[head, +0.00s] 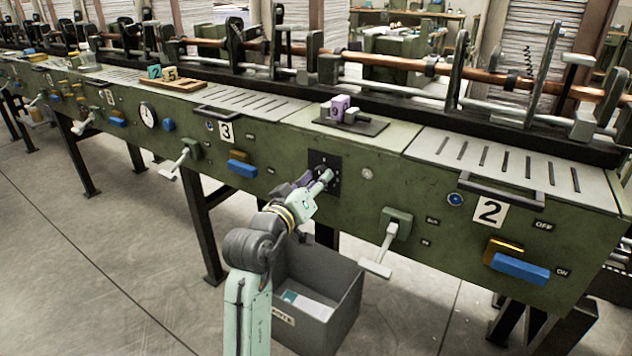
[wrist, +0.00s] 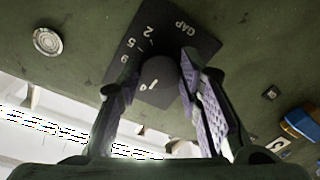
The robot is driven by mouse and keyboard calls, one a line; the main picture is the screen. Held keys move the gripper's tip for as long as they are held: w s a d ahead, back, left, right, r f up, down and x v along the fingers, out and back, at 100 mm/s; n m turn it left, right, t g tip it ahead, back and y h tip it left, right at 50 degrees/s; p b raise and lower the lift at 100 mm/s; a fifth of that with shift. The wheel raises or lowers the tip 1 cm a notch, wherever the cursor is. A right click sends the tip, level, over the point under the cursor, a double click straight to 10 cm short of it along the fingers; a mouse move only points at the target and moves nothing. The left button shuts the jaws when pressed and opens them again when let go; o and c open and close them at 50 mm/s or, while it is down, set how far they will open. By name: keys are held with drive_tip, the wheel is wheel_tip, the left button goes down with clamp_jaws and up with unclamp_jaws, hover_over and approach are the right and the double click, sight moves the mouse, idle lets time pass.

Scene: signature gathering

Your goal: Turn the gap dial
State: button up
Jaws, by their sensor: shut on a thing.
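The gap dial is a dark round knob (wrist: 159,72) on a black square plate (wrist: 166,30) lettered GAP, with numbers along one side. In the head view the plate (head: 317,157) is on the green front panel, left of the number 2 section. My gripper (head: 327,176) reaches it from the front and hides most of the knob there. In the wrist view my gripper (wrist: 157,78) has one finger on each side of the knob, shut on it. The knob's pointer cannot be clearly made out.
A white-handled lever (head: 390,238) sticks out right of the dial. A grey bin (head: 340,300) with papers stands on the floor below. A round metal button (head: 367,174) is close beside the plate. Blue and yellow switch bars (head: 520,268) jut out farther right.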

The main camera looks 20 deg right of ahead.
drive_tip(key=shift+f+b, duration=0.1)
drive_tip(key=shift+b, duration=0.2)
drive_tip(key=shift+c, duration=0.2)
drive_tip(key=shift+w+a+f+m+h+b, duration=0.1)
drive_tip(key=shift+m+h+b, duration=0.2)
drive_tip(key=shift+m+b, duration=3.25)
drive_tip(key=shift+m+h+b, duration=0.3)
drive_tip(key=shift+m+b, duration=3.15)
drive_tip(key=shift+m, duration=0.1)
drive_tip(key=o, duration=1.2)
drive_tip(key=shift+c, duration=0.2)
